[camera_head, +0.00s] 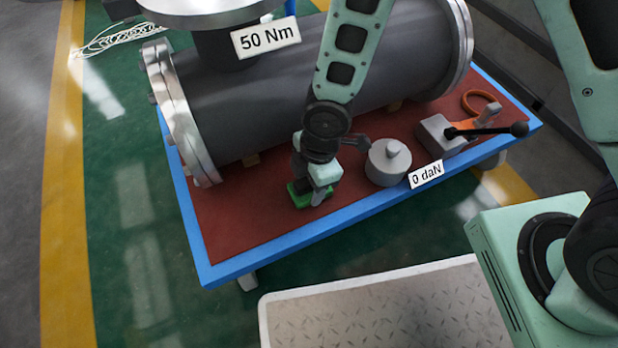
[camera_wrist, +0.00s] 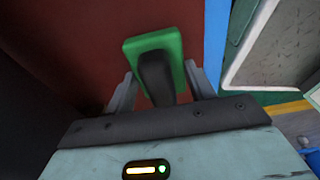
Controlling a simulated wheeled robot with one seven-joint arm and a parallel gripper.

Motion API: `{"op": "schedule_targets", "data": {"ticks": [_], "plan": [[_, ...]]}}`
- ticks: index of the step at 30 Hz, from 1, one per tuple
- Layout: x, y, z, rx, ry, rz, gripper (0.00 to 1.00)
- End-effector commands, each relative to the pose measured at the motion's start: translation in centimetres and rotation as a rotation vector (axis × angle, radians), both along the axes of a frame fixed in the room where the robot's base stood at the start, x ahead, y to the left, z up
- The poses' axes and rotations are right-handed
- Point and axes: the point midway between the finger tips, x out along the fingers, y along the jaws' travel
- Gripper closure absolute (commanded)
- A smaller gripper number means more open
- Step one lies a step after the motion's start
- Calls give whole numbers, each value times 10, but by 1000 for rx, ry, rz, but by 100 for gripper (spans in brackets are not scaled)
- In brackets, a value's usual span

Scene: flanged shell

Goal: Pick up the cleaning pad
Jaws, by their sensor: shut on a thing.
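The cleaning pad (camera_head: 299,194) is a green rectangular block, low at the front left of the red table top in the head view. In the wrist view the cleaning pad (camera_wrist: 169,47) shows its green face and a dark raised handle. My gripper (camera_head: 312,190) points down over the pad.
A large grey flanged cylinder (camera_head: 270,100) lies behind my gripper. A grey lidded pot (camera_head: 388,162) stands close to the right, then a lever device (camera_head: 445,135) and an orange ring (camera_head: 480,101). The blue table rim (camera_head: 300,245) runs along the front. Red surface to the left is clear.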

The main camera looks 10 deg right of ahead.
Motion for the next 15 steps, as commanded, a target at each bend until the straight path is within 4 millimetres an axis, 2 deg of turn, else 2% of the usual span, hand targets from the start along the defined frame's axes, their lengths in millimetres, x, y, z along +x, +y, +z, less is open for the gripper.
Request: {"op": "schedule_targets", "data": {"ticks": [1, 12, 13, 15], "plan": [[1, 0, 12, 1, -1, -1, 75], [0, 0, 72, 2, -2, 0, 75], [-9, -2, 64, -2, 1, 5, 75], [-22, -5, 63, -2, 1, 6, 75]]}}
